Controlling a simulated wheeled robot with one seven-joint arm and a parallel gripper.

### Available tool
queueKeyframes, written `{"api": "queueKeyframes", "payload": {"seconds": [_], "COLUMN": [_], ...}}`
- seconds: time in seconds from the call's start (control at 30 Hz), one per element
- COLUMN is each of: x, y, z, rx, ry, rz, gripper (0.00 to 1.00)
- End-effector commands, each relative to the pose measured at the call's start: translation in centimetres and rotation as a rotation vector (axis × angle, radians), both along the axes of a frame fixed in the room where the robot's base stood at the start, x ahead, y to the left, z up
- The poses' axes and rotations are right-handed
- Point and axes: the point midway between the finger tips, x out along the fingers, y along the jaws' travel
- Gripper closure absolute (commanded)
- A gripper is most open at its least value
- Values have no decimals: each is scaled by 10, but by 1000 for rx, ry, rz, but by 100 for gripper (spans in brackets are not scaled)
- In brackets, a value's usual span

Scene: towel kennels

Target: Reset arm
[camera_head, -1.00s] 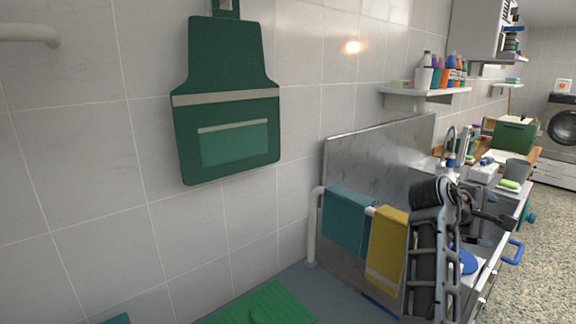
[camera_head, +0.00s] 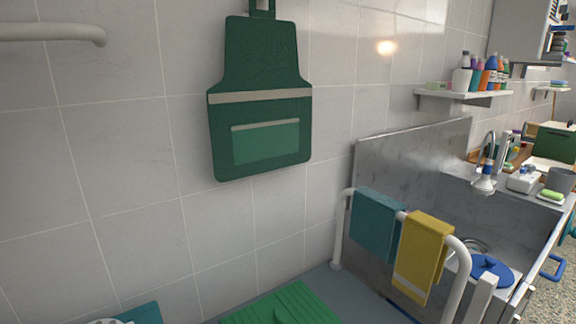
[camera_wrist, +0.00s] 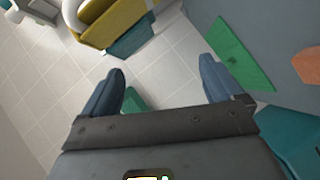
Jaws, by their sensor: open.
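My gripper (camera_wrist: 160,88) shows in the wrist view with its two blue-grey fingers spread wide apart. Nothing is between the fingers; the white tiled wall and part of the green apron (camera_wrist: 133,100) lie beyond them. In the head view my arm and gripper are out of the picture. The apron (camera_head: 262,100) hangs flat on the tiled wall.
A white rail carries a teal towel (camera_head: 377,222) and a yellow towel (camera_head: 422,258), both also in the wrist view. A green ribbed mat (camera_head: 285,305) lies below. A steel splash panel (camera_head: 400,170) and sink unit stand at right, under a shelf of bottles (camera_head: 480,75).

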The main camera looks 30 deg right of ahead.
Motion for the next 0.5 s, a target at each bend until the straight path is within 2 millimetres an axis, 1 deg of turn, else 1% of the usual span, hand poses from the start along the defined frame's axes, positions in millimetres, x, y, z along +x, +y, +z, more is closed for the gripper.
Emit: {"api": "queueKeyframes", "payload": {"seconds": [0.03, 0.1, 0.17, 0.2, 0.3, 0.4, 0.5], "x": [-16, -35, -51, -63, -92, -115, -134], "y": [21, 49, 72, 87, 119, 144, 161], "z": [-4, -5, -4, -2, 7, 19, 32], "rx": [69, 176, 274, 342, 511, 662, 786], "ry": [-14, -48, -76, -93, -137, -174, -206], "rz": [41, 89, 121, 139, 168, 175, 171], "gripper": [6, 6, 6, 6, 6, 6, 6]}}
